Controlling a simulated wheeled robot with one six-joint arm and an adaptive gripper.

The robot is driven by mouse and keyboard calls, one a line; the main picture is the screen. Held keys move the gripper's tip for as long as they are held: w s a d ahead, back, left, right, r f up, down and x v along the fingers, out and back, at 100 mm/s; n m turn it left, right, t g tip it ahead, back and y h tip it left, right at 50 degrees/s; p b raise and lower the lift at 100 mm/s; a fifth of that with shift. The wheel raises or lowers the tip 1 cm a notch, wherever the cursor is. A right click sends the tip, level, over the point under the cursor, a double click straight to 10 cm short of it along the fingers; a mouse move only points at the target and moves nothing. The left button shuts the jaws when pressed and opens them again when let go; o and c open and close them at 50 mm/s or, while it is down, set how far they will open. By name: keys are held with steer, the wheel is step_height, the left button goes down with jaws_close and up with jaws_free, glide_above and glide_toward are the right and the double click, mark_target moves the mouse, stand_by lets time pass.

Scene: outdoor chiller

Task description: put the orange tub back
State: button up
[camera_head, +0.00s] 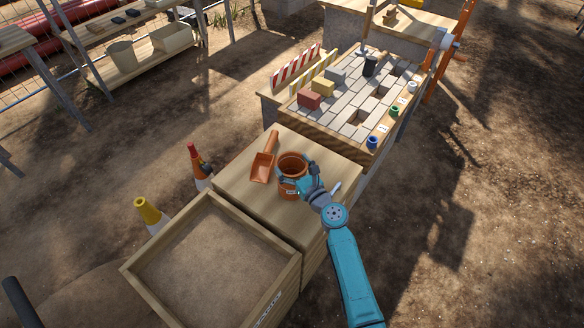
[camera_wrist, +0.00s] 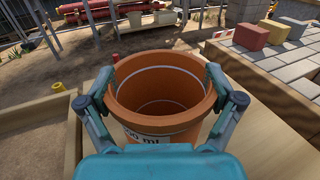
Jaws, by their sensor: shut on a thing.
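The orange tub (camera_head: 291,186) is upright at the right part of a wooden bench top (camera_head: 233,186). My gripper (camera_head: 298,178) is around it from the near right side. In the wrist view the tub (camera_wrist: 160,128) fills the middle, empty inside, with a white label ending in "ml" on its near side. My gripper (camera_wrist: 158,90) has one finger on each side of the tub's upper wall, shut on it. Whether the tub's base touches the bench top cannot be told.
An orange scoop (camera_head: 263,166) lies just left of the tub. A sand-filled wooden box (camera_head: 143,276) adjoins the bench in front. A paver table (camera_head: 337,117) with coloured blocks and small cups stands behind. Cones (camera_head: 147,212) stand on the ground at left.

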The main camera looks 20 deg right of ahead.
steer(key=shift+f, duration=0.85)
steer(key=o, duration=1.5)
steer(key=shift+s, duration=0.15)
steer(key=v, duration=1.1)
steer(key=shift+s, duration=0.35)
